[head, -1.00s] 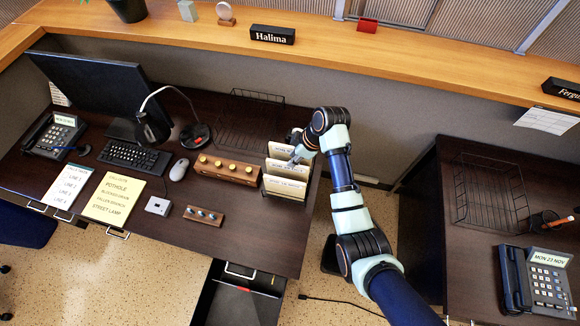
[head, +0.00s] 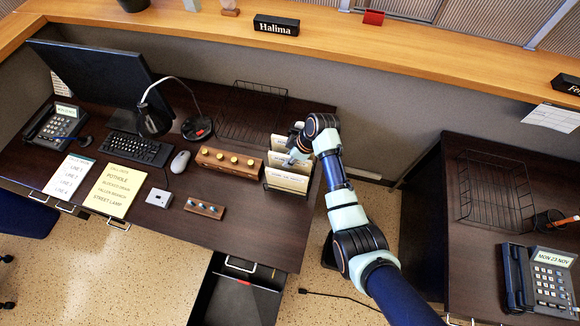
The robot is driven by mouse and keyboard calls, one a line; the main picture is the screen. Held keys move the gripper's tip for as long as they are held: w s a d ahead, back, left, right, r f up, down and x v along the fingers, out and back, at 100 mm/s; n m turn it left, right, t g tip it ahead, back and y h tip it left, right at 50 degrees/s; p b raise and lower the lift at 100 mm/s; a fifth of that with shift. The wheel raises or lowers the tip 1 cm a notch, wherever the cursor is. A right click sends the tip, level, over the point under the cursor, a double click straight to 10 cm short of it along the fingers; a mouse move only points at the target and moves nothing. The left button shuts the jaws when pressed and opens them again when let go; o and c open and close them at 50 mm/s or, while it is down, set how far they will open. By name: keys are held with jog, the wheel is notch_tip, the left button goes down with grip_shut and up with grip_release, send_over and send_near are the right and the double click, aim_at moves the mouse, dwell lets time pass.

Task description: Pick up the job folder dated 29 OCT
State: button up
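Several cream job folders stand upright in a dark rack (head: 266,187) at the right end of the left desk. The front folder (head: 286,181) and one behind it (head: 288,160) show most; the writing on their tabs is too small to read, so I cannot tell which is dated 29 OCT. My gripper (head: 297,155) is at the rear folders, near their top edges. It is mostly hidden by my wrist, and I cannot tell whether it touches or holds a folder.
A wooden block with yellow knobs (head: 229,162) stands just left of the rack. A wire tray (head: 252,112) lies behind it. A desk lamp (head: 153,121), monitor (head: 93,84) and phone (head: 57,124) are further left. A drawer (head: 236,290) hangs open below the desk's front.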

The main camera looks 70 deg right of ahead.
jog(key=shift+f, duration=0.15)
grip_shut()
dwell(0.4)
